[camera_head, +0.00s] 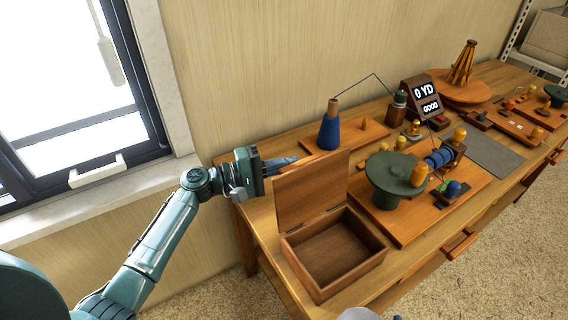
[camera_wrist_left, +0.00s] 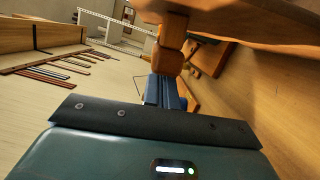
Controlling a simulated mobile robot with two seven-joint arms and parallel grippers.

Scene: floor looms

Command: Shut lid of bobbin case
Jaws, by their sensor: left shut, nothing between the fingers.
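The bobbin case (camera_head: 334,259) is an open wooden box near the front left corner of the table, and it looks empty inside. Its hinged lid (camera_head: 311,190) stands roughly upright along the back edge. My left gripper (camera_head: 290,161) is shut and empty, behind the lid near its top left corner. I cannot tell whether it touches the lid. In the left wrist view, the shut fingers (camera_wrist_left: 170,60) point away from the camera, and a wooden panel, likely the lid, crosses the top. My right gripper is not in view.
A blue thread cone (camera_head: 329,132) stands on a board behind the lid. A round green stand (camera_head: 389,182) and a winder with blue thread (camera_head: 438,158) are on a board right of the case. A window and wall border the left arm.

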